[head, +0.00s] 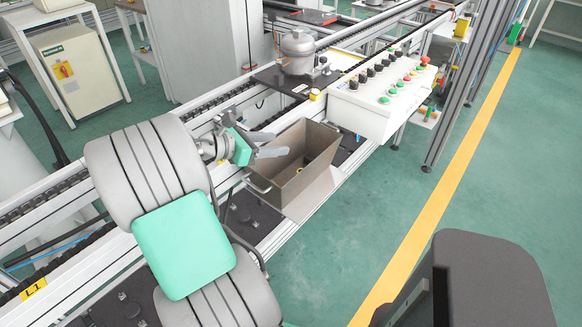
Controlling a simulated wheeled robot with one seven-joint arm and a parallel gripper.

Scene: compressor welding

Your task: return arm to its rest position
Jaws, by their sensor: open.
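My gripper (269,145) is in the head view, just left of the middle. Its two grey fingers are spread apart with nothing seen between them. It points right, over the back left rim of an open brown metal box (317,183). My arm comes up from the lower left, with large grey links and a green cover, and hides part of the conveyor. Something small and yellowish lies inside the box; it is too small to make out.
The conveyor rails (52,206) run from lower left to upper right. A grey compressor (298,52) stands on a dark plate beyond the box. A white control panel (385,97) with buttons stands right of the box. Green floor (500,170) with a yellow line (455,170) is open at right.

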